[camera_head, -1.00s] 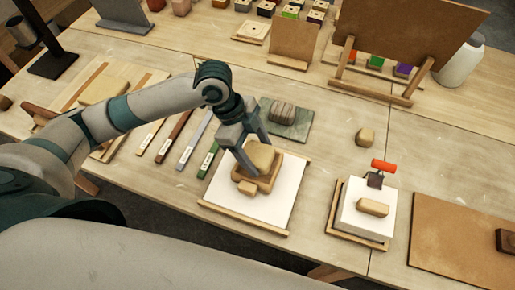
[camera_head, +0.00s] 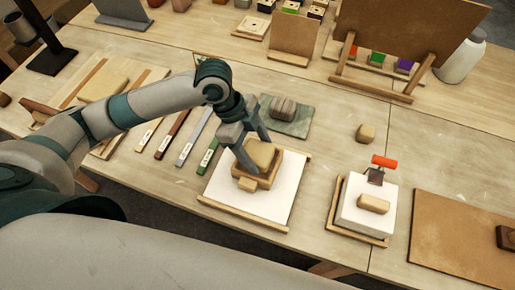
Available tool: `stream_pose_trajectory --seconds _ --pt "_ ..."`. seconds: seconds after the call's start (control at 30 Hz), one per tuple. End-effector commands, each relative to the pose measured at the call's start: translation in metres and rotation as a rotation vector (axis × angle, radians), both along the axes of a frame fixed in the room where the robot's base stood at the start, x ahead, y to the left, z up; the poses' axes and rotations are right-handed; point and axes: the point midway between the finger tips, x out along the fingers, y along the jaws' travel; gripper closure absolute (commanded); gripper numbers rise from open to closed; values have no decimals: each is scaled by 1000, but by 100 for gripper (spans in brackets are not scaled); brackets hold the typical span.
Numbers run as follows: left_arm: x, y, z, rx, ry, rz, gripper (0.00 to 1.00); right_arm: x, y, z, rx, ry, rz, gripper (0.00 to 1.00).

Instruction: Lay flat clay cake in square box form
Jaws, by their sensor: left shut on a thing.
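The flat tan clay cake (camera_head: 262,153) is at the square wooden box form (camera_head: 264,184), within the outline of its walls. The form has a small handle block at its front and stands on a white board (camera_head: 284,196) with wooden edge strips. My left gripper (camera_head: 258,159) is shut on the cake, reaching down from the upper left with one finger on each side. The cake looks about level; its underside is hidden, so I cannot tell whether it touches the form's floor. My right gripper is not in view.
A striped block (camera_head: 283,108) lies on a green slab behind the board. Colour-labelled strips (camera_head: 208,155) lie to the left.

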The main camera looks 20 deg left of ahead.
Motion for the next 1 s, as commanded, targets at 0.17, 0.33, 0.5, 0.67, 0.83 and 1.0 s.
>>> stream_pose_trajectory --seconds 0.17,0.33,0.5,0.67,0.83,1.0 --pt "0 0 -3 -1 -1 -1 73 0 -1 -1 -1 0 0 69" --pt "0 0 -5 -1 -1 -1 73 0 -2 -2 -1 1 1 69" --pt "0 0 -8 -1 -1 -1 73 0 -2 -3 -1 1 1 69" --pt "0 0 -7 -1 -1 0 14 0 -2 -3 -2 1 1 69" --pt "0 0 -8 0 0 0 14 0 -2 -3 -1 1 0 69" --pt "0 0 -8 1 1 1 14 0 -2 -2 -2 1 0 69"
